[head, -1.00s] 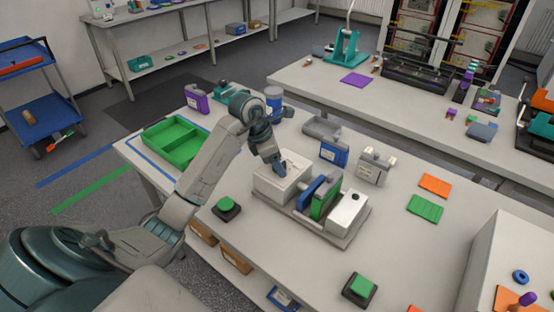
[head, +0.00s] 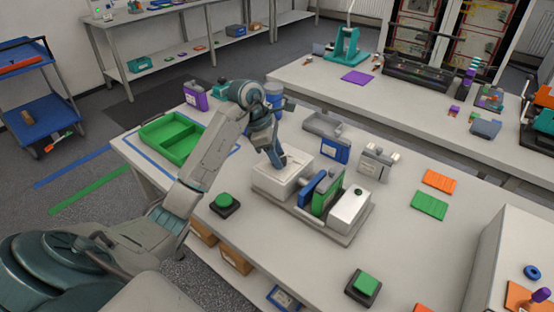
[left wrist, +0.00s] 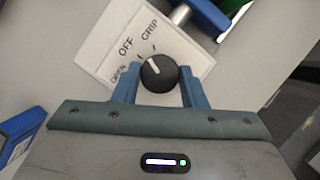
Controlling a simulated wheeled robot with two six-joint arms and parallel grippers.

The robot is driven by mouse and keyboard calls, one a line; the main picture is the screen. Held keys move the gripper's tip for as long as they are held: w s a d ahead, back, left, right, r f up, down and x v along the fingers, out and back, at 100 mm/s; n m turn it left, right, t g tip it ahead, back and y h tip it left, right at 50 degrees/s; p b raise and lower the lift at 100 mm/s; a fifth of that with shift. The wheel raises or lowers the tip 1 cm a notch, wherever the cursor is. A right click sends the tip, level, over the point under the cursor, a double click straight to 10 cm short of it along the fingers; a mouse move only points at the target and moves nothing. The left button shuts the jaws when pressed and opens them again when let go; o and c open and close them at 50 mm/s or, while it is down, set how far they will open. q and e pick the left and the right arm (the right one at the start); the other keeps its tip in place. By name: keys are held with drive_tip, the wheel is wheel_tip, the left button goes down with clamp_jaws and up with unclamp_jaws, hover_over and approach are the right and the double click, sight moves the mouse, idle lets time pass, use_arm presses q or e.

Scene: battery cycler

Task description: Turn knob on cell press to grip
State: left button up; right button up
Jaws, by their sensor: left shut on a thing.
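The cell press (head: 318,210) stands on the near table, with a white box (head: 270,182) at its left end, blue and green plates in the middle and a white block at its right. My left gripper (head: 279,162) reaches down onto the white box. In the left wrist view a round black knob (left wrist: 158,74) sits between the two blue fingers of my left gripper (left wrist: 158,88), which is shut on it. The knob's white mark points up and slightly left, between the OFF and GRIP labels. The OPEN label is partly hidden by a finger. My right gripper is out of view.
A green button (head: 225,201) stands left of the press and another green button (head: 363,285) in front. A green tray (head: 172,139) lies at the left. Blue (head: 335,150) and grey (head: 376,163) devices stand behind the press. Free tabletop lies to its right.

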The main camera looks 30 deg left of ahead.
use_arm(q)
drive_tip(key=shift+r+m+p, duration=0.25)
drive_tip(key=shift+m+p, duration=0.05)
drive_tip(key=shift+m, duration=0.2)
drive_tip(key=m+g+p, duration=0.1)
drive_tip(key=p, duration=0.1)
drive_tip(key=shift+w+r+m+h+p, duration=0.1)
drive_tip(key=shift+m+h+p, duration=0.2)
drive_tip(key=shift+m+p, duration=0.1)
drive_tip(key=shift+f+m+g+p, duration=0.2)
drive_tip(key=shift+m+g+p, duration=0.1)
drive_tip(key=shift+m+p, duration=0.6)
drive_tip(key=o, duration=1)
drive_tip(key=shift+f, duration=0.1)
